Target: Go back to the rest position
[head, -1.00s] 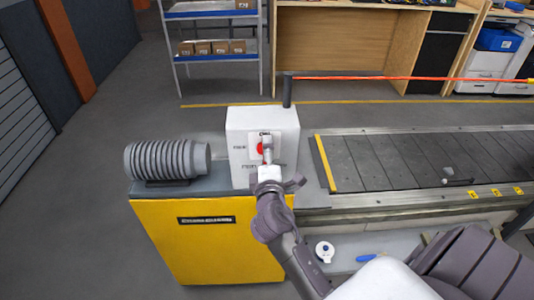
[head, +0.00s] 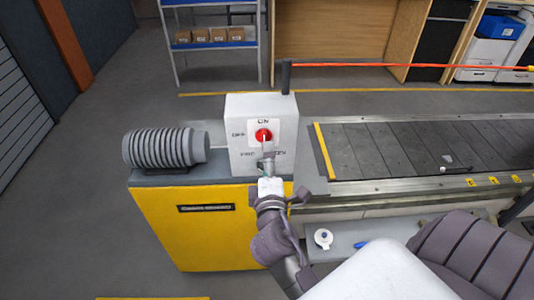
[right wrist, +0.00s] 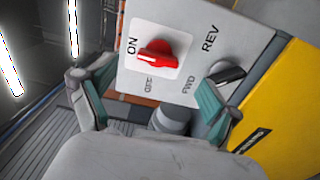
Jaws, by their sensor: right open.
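My right gripper (head: 267,158) is in front of the white control box (head: 233,160), just below the red knob (head: 263,135) in the head view. In the right wrist view the gripper (right wrist: 152,105) has its teal-padded fingers spread with nothing between them. There the red knob (right wrist: 155,52) lies beyond the fingers, apart from them, and its grip appears to point toward the ON label. A black FWD/REV knob (right wrist: 227,73) is near the right finger; whether they touch is unclear. My left gripper is not in view.
The control box stands on a yellow cabinet (head: 190,240) beside a ribbed grey motor (head: 165,148). The slat conveyor (head: 390,150) runs to the right. A small white round item (head: 323,238) and a blue object (head: 361,245) lie on the ledge below it. Shelves are behind.

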